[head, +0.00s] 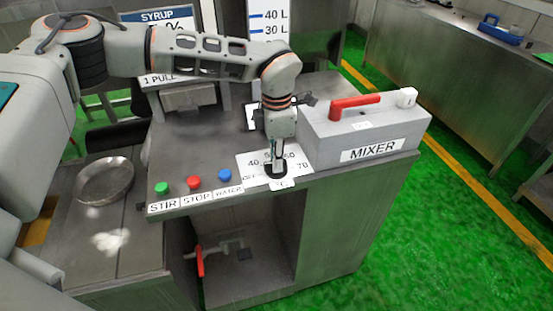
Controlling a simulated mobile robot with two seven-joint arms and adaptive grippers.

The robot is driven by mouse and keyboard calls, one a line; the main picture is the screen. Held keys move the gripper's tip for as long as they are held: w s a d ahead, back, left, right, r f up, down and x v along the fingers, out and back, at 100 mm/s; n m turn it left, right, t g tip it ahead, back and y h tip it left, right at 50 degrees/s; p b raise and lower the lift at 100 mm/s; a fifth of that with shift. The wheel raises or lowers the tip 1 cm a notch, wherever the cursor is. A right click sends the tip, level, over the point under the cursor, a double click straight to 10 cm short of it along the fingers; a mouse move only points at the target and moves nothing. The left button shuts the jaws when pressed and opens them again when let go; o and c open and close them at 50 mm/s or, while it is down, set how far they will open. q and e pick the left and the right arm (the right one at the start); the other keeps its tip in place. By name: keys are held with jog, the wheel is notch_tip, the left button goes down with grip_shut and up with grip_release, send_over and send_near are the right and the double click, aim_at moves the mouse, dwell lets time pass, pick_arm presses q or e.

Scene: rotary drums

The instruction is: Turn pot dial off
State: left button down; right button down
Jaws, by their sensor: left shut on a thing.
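The pot dial (276,174) is a dark round knob on a white scale plate (248,165) on the counter top. The plate reads 40, 60 and 70, with OFF at its left side. My left gripper (278,165) points straight down over the plate and is shut on the dial. The gripper covers part of the dial and some of the numbers, so the dial's setting cannot be read. My right gripper does not show.
Left of the plate are green (162,188), red (194,182) and blue (225,175) buttons labelled STIR, STOP and WATER. A grey MIXER box (365,135) with a red lever (354,103) stands close on the right. A metal pan (104,181) lies at left.

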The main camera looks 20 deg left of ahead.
pick_arm(q)
jog(key=shift+n, duration=0.5)
jog(key=c, duration=2)
grip_release()
jog(key=shift+c, duration=0.2)
notch_tip(320, 180, up, 12)
